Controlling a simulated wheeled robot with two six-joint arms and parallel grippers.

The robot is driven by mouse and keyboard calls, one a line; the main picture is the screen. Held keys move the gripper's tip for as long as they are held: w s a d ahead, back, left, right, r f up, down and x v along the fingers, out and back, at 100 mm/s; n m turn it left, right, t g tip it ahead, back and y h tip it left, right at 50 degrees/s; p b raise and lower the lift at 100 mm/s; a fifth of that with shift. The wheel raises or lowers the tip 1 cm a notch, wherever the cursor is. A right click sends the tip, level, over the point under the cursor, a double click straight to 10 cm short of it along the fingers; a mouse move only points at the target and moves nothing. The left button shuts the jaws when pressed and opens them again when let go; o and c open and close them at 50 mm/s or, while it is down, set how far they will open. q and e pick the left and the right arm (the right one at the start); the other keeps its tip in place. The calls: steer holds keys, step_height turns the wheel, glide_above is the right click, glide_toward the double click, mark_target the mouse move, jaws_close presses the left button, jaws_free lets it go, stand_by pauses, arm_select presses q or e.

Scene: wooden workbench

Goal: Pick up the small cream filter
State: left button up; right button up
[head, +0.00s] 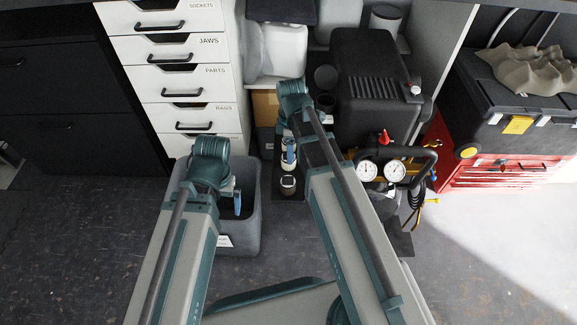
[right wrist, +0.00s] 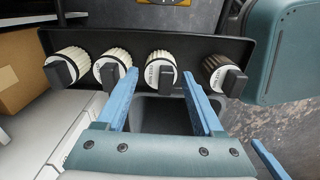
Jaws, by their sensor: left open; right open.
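In the right wrist view, three ribbed cream filters with black handles stand in a row on a black tray (right wrist: 240,50): a left one (right wrist: 70,58), a middle one (right wrist: 108,60) and a right one (right wrist: 161,72). A brown filter (right wrist: 222,70) stands to their right. The sizes look close; I cannot tell surely which is the small one. My right gripper (right wrist: 160,76) is open and empty, its blue fingers to either side of the right cream filter; contact is unclear. In the head view, my left gripper (head: 237,200) is open over a grey bin (head: 243,240).
A cardboard box (right wrist: 25,65) lies left of the tray. White drawers (head: 185,80) stand behind the bin. A black case (head: 372,80) and a gauge unit with two dials (head: 395,171) stand right of my right arm. A red toolbox (head: 500,172) is farther right.

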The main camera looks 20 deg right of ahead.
mark_target(285, 166)
steer(key=f+b, duration=0.5)
steer(key=shift+a+f, duration=0.2)
steer(key=shift+a, duration=0.1)
steer(key=shift+r, duration=0.1)
steer(key=shift+c, duration=0.3)
steer(key=c, duration=0.9)
